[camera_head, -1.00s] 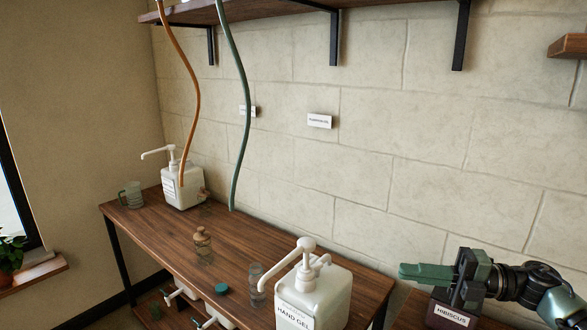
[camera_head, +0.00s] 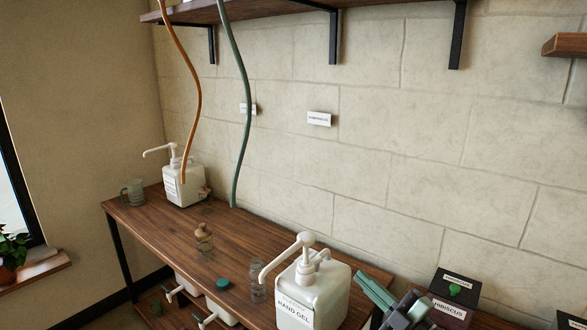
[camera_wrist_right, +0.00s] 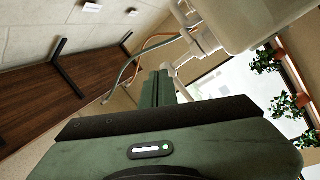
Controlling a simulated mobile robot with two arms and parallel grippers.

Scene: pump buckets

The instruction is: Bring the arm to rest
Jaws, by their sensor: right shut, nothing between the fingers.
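My right gripper (camera_head: 375,290) is at the lower right of the head view, beside the white hand gel pump bucket (camera_head: 318,290). Its green fingers are shut with nothing between them. They point up and left, close to the bucket's right side; I cannot tell whether they touch it. In the right wrist view the shut fingers (camera_wrist_right: 158,90) show at the middle, with a white pump container (camera_wrist_right: 245,22) above right. My left gripper is not in view.
A dark hibiscus box (camera_head: 455,290) stands right of my gripper. The wooden table (camera_head: 150,218) also holds another white pump bucket (camera_head: 183,187), a glass mug (camera_head: 133,192), a corked bottle (camera_head: 204,240) and a clear jar (camera_head: 257,283). Orange (camera_head: 197,90) and green (camera_head: 246,120) hoses hang over it.

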